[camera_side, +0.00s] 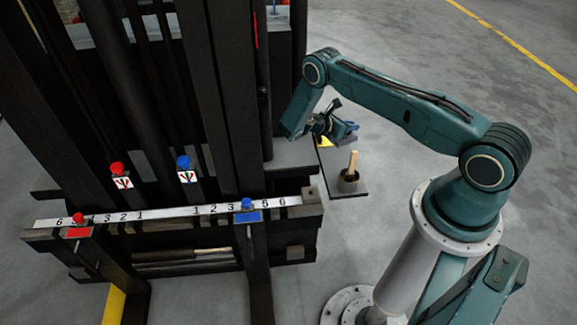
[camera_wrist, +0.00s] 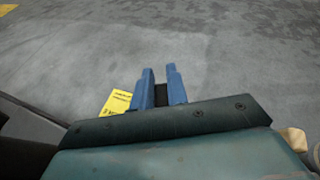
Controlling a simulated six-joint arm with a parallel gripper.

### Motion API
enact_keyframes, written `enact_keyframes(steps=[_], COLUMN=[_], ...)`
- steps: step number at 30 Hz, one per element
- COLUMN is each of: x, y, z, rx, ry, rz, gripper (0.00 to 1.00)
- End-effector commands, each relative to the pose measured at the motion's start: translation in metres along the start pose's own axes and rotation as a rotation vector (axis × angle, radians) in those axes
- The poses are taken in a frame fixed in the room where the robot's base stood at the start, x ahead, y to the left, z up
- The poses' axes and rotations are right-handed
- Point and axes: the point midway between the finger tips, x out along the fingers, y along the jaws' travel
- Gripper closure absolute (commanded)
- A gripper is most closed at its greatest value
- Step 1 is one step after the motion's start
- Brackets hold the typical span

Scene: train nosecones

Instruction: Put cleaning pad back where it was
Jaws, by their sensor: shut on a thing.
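My gripper (camera_side: 345,130) is above the far end of a small dark shelf (camera_side: 350,192) to the right of the large dark machine frame. In the wrist view its two blue fingers (camera_wrist: 160,88) are shut on a small dark block, which looks like the cleaning pad (camera_wrist: 161,96). The pad cannot be made out in the side view. A yellow label with dark print (camera_wrist: 117,102) lies beside the left finger in the wrist view; a yellow patch (camera_side: 325,142) also shows below the gripper in the side view. Whether the pad touches the shelf is hidden.
A dark cup (camera_side: 349,175) with a wooden handle (camera_side: 353,160) stands on the shelf near the gripper. The machine's front beam carries a numbered white scale (camera_side: 170,212) with red and blue knobs. Open grey floor lies to the right.

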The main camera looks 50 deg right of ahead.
Motion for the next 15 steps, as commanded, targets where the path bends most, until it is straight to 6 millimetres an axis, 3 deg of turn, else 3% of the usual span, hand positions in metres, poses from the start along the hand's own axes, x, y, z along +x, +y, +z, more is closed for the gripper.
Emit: enact_keyframes(steps=[9,15], x=[0.018,0.025], y=[0.006,0.008], z=[-0.044,-0.061], rx=[-0.001,0.0], ry=[-0.001,-0.001], rz=[0.0,0.0], gripper=[1.0,1.0])
